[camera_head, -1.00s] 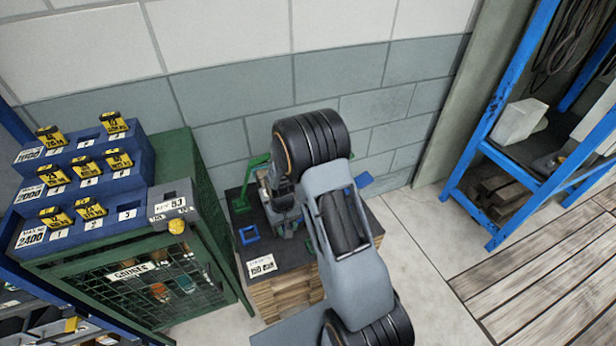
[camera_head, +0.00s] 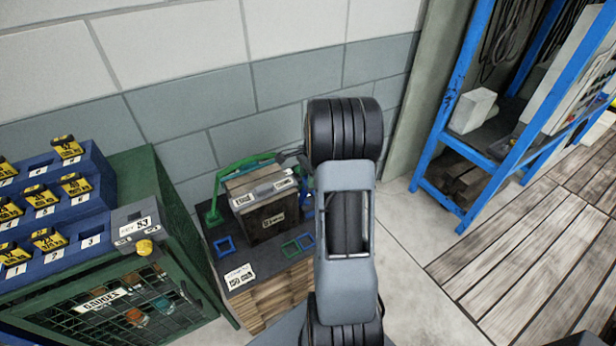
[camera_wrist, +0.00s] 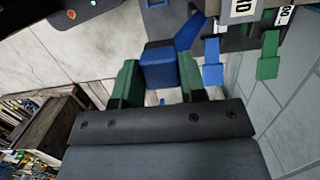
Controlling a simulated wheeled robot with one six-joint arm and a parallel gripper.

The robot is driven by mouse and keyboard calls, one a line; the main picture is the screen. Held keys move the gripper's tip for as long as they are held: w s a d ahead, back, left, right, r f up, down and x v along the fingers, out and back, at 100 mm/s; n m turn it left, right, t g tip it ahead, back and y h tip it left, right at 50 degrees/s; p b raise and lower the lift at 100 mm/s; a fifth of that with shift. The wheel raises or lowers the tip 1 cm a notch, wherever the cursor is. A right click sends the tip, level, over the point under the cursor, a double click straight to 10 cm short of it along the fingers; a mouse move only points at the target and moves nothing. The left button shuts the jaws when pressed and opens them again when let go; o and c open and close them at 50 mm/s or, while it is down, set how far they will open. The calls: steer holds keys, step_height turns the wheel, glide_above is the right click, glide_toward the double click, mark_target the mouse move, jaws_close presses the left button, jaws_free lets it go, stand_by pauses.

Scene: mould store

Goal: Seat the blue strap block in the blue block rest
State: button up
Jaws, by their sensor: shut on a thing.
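My gripper (camera_wrist: 158,80) shows in the wrist view with two green fingers shut on a blue block (camera_wrist: 160,66), which I take for the blue strap block. A longer blue piece (camera_wrist: 188,32) extends up and right from it; I cannot tell if they are one part. In the head view my arm hides the gripper and most of what it holds. Blue square outlines lie on the dark stand top: one at its left (camera_head: 223,246) and one at its right (camera_head: 306,241), beside a green outline (camera_head: 290,248). I cannot tell which is the blue block rest.
A dark wooden box (camera_head: 262,208) stands on the stand, with a green frame (camera_head: 213,205) beside and behind it. A green cabinet (camera_head: 170,215) is left and a blue rack (camera_head: 437,125) right. In the wrist view, blue (camera_wrist: 212,72) and green (camera_wrist: 268,62) brackets are near the gripper.

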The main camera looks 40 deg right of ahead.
steer(key=shift+s+a+f+b, duration=0.25)
steer(key=shift+a+f+b, duration=0.2)
steer(key=shift+f+b, duration=3.65)
steer(key=shift+s+a+f+b, duration=0.25)
steer(key=shift+a+f+b, duration=0.2)
steer(key=shift+f+b, duration=3.65)
steer(key=shift+s+a+f+b, duration=0.35)
steer(key=shift+f+b, duration=2.55)
steer(key=shift+f, duration=2.35)
steer(key=shift+w+a, duration=0.1)
